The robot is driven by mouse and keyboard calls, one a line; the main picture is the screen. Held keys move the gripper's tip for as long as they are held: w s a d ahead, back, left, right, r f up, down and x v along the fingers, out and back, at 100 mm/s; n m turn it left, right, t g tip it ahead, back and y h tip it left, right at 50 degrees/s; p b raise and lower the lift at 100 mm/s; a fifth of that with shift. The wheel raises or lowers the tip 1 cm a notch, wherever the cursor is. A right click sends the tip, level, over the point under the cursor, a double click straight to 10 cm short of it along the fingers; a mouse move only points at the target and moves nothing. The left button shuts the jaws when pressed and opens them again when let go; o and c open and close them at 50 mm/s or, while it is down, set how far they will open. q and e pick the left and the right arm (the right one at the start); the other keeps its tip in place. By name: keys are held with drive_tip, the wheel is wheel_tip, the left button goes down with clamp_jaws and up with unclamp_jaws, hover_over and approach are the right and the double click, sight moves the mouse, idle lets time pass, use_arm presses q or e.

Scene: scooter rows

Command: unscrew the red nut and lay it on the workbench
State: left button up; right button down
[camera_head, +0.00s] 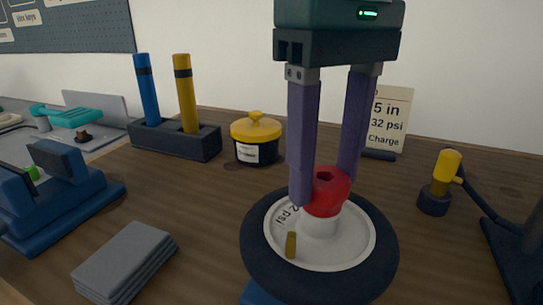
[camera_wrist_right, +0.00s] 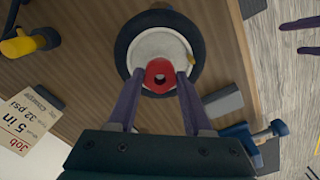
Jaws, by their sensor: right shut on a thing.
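The red nut (camera_head: 328,191) sits at the top of the white hub of a black-tyred wheel (camera_head: 262,262). My right gripper (camera_head: 325,192) comes down from above with its two purple fingers on either side of the nut, shut on it. In the right wrist view the nut (camera_wrist_right: 159,75) shows between the fingertips (camera_wrist_right: 160,80), over the wheel's pale disc. I cannot tell how far the nut is threaded. The workbench (camera_head: 205,215) is brown wood under the wheel.
A folded grey cloth (camera_head: 125,262) and a blue vise (camera_head: 60,195) lie left. Behind are a holder (camera_head: 175,140) with blue and yellow sticks, a yellow-lidded pot (camera_head: 256,140) and a job card (camera_head: 390,118). A yellow-topped pump fitting (camera_head: 440,182) stands right. Bare bench shows between cloth and pot.

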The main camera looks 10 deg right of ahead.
sight(323, 184)
drive_tip(key=shift+n+b, duration=0.35)
drive_tip(key=shift+n, duration=0.95)
drive_tip(key=shift+c, duration=1.2)
unclamp_jaws()
drive_tip(key=shift+r, duration=0.1)
wheel_tip(323, 184, up, 10)
drive_tip(key=p, duration=0.6)
drive_tip(key=shift+f, duration=0.2)
